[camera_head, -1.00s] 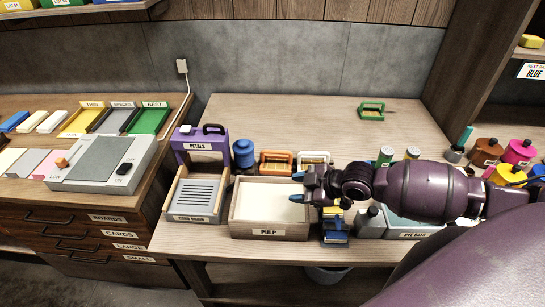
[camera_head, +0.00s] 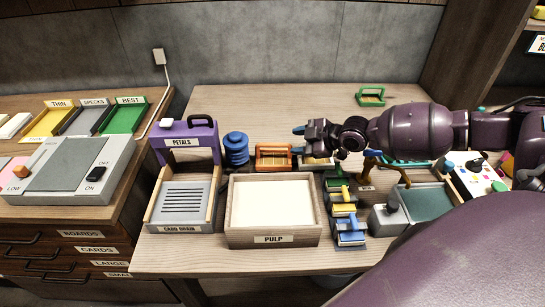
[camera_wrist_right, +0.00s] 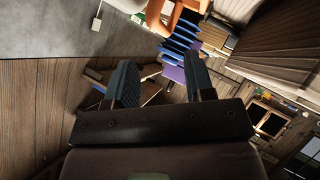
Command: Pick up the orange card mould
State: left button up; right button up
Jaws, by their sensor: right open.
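The orange card mould (camera_head: 273,157) is a small orange frame standing on the table behind the pulp tub, just right of a blue round container. My right gripper (camera_head: 303,143) is open and empty, to the right of the mould in the head view, with its blue-tipped fingers pointing left and apart from it. It partly covers a pale wooden mould (camera_head: 318,163) beside the orange one. In the right wrist view the two dark fingers (camera_wrist_right: 162,82) are spread with nothing between them; an orange piece shows at the top, which I cannot surely identify. My left gripper is not in view.
The pulp tub (camera_head: 233,238) stands in front of the mould. Several coloured moulds (camera_head: 348,232) line the right. A green frame (camera_head: 371,96) lies behind; the table's back is clear.

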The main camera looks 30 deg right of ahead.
aim_at(277, 144)
jog(key=shift+b+x, duration=0.4)
jog(key=shift+x, duration=3.5)
grip_shut()
